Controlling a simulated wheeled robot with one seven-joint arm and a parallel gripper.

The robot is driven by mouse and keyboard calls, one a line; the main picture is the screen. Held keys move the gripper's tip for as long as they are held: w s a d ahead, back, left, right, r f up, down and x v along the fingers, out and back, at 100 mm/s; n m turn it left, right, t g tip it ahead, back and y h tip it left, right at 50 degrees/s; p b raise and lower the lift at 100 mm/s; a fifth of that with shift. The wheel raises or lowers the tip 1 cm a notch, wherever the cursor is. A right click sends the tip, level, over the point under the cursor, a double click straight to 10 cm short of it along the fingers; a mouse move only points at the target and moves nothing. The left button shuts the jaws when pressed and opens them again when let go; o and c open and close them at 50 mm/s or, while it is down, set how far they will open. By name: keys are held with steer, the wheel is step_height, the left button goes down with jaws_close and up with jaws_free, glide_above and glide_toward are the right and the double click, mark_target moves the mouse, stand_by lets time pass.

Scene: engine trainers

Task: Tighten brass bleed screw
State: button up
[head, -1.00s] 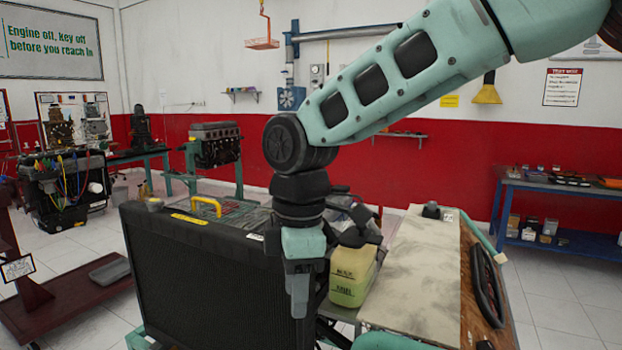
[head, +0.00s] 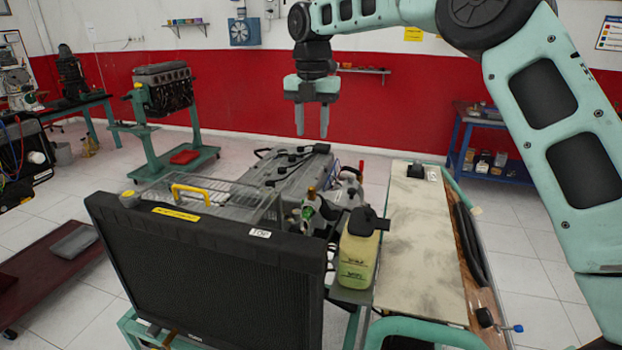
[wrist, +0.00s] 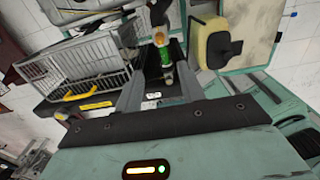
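My gripper (head: 312,132) is open and empty, fingers pointing down, high above the engine in the head view. In the wrist view its fingers (wrist: 161,92) stand apart on either side of a small upright fitting. That fitting (wrist: 166,56) has a green band and a brass-coloured round top (wrist: 158,38); I cannot tell for sure that this is the bleed screw. In the head view the small fitting (head: 309,203) stands behind the radiator (head: 210,268), below my gripper and well apart from it.
A yellowish coolant bottle (head: 357,258) with a dark cap stands right of the fitting. A wire basket (head: 225,188) with a yellow handle lies left. The grey engine cover (head: 285,170) is behind. A pale worktop (head: 420,235) lies at right. Open air surrounds my gripper.

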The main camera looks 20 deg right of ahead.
mark_target(312, 188)
step_height(312, 188, down, 15)
steer(key=p, duration=0.4)
steer(key=shift+r, duration=0.1)
jaws_close()
